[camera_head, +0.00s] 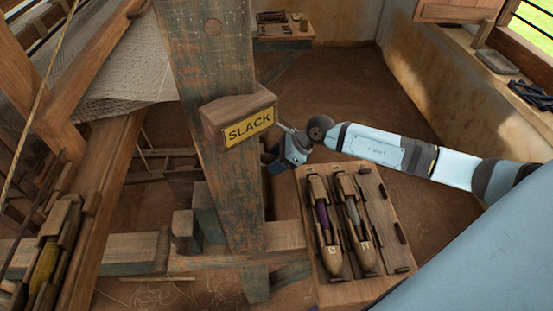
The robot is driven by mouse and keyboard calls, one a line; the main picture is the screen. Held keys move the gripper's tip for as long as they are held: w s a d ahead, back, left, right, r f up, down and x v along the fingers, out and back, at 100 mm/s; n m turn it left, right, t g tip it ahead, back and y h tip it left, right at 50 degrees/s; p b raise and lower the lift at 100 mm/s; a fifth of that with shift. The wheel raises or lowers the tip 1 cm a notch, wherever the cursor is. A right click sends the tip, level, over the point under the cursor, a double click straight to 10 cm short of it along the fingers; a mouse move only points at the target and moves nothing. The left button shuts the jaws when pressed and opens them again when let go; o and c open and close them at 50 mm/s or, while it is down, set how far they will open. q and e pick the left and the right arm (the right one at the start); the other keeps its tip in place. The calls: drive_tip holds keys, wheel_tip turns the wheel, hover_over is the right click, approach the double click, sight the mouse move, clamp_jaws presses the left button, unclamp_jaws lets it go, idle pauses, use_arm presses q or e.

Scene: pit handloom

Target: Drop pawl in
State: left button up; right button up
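My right arm comes in from the right, and its gripper (282,158) is close to the right side of the thick wooden post (212,90). It is just right of and below the wooden block with the yellow SLACK label (249,127). The fingertips are small, dark and partly hidden, so I cannot tell whether they are open, shut or touching anything. I cannot make out a pawl; the post and gripper may hide it. My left gripper is not in view.
A wooden tray (385,205) holding shuttles (323,222) stands below my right gripper. Loom beams and pale cloth (125,65) fill the left. A small shelf (283,32) is at the back. A window ledge with items (500,62) is at right. The brown floor between is clear.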

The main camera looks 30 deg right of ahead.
drive_tip(key=b+v, duration=0.1)
drive_tip(key=v, duration=1.3)
drive_tip(key=shift+f, duration=0.1)
